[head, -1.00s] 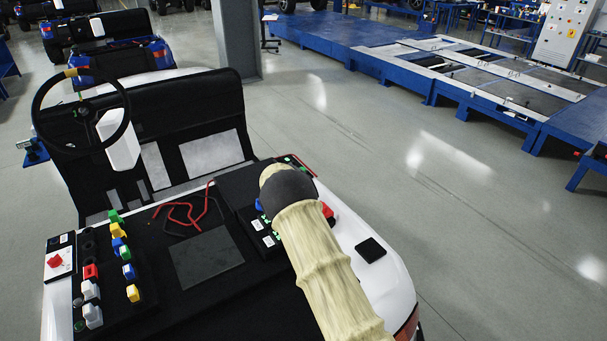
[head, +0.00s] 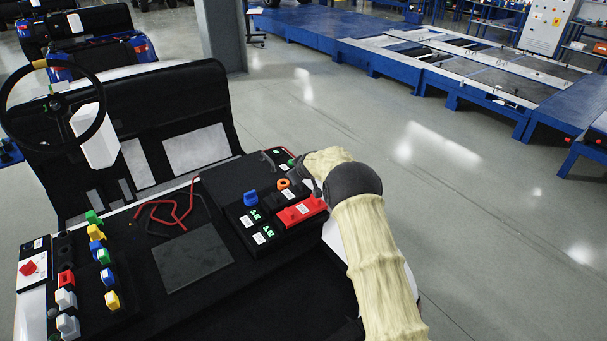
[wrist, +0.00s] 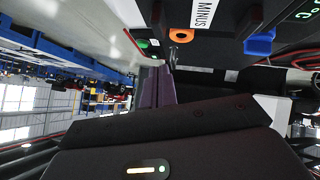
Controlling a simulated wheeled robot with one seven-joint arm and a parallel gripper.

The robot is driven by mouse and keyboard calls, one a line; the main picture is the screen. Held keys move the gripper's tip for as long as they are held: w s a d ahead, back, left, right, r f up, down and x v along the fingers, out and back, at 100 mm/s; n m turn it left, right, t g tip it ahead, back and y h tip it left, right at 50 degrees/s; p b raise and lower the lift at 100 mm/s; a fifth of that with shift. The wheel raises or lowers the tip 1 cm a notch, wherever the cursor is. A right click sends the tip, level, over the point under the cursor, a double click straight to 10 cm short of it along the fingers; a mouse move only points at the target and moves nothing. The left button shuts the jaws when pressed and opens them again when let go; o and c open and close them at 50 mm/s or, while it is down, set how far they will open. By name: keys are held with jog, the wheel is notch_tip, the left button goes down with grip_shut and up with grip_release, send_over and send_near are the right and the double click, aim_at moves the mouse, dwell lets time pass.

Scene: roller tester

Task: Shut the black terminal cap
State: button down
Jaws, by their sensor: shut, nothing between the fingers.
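In the wrist view a black part with a white MINUS label (wrist: 202,16) fills the top, above my fingertips. It seems to belong to the black terminal cap, but its hinge and angle cannot be made out. An orange ring (wrist: 180,35) is beside the label, close to my fingertips; it also shows in the head view (head: 284,183). My gripper (wrist: 171,68) is shut and empty, pointing toward this terminal area. In the head view my sleeved arm hides the gripper and part of the battery's right end. A red labelled cap (head: 302,211) lies nearer on the same unit.
A blue knob (head: 250,198) stands left of the orange ring; it shows in the wrist view too (wrist: 260,42). Red cables (head: 168,212) lie left on the black deck. Coloured knobs (head: 102,256) line the left panel. The black seat (head: 120,120) is behind.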

jog(key=s+d+r, duration=0.1)
jog(key=s+r, duration=0.2)
jog(key=r, duration=0.2)
jog(key=s+d+r+b, duration=0.1)
jog(key=s+r, duration=0.2)
jog(key=r, duration=0.3)
jog(key=shift+s+d+r, duration=0.2)
jog(key=shift+s+r, duration=0.05)
jog(key=shift+s, duration=0.05)
dwell(0.3)
jog(key=s+d+m+g+h, duration=0.1)
jog(key=s+d, duration=0.4)
jog(key=s, duration=0.9)
jog(key=s+d+f+m+g+h, duration=0.1)
jog(key=s+d+m+g, duration=0.2)
jog(key=s, duration=1.1)
jog(key=s+d+f+m+g+h, duration=0.1)
jog(key=s+d+m, duration=0.3)
jog(key=s, duration=1)
jog(key=d+g, duration=0.1)
jog(key=d, duration=0.2)
jog(key=shift+s+f+m+g+p, duration=0.15)
jog(key=shift+f+m+g+p, duration=0.05)
jog(key=shift+m+g+p, duration=0.1)
